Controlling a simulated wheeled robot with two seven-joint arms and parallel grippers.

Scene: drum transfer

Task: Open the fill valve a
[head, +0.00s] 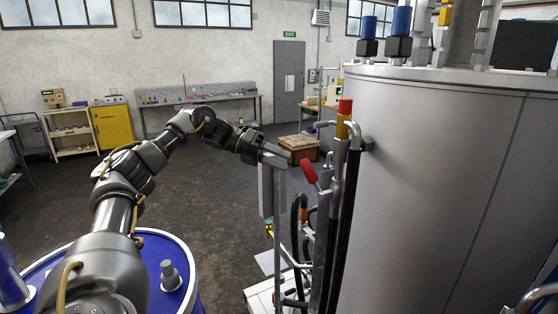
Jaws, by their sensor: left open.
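A red-gripped lever (309,172) sticks up and left from the upright metal pipework beside the large grey tank; it looks like the fill valve's handle, tilted. I see no label reading "a". My left gripper (278,158) is open and empty, just left of and slightly above the lever's red grip, and looks apart from it, though the depth is hard to judge. My left arm comes in from the lower left. My right gripper does not show.
The grey tank (430,190) fills the right side. A red-topped yellow fitting (345,107) and black hoses (299,215) stand close by the lever. A blue drum (185,290) with a metal stub is below my left arm. Open floor (210,200) lies beyond.

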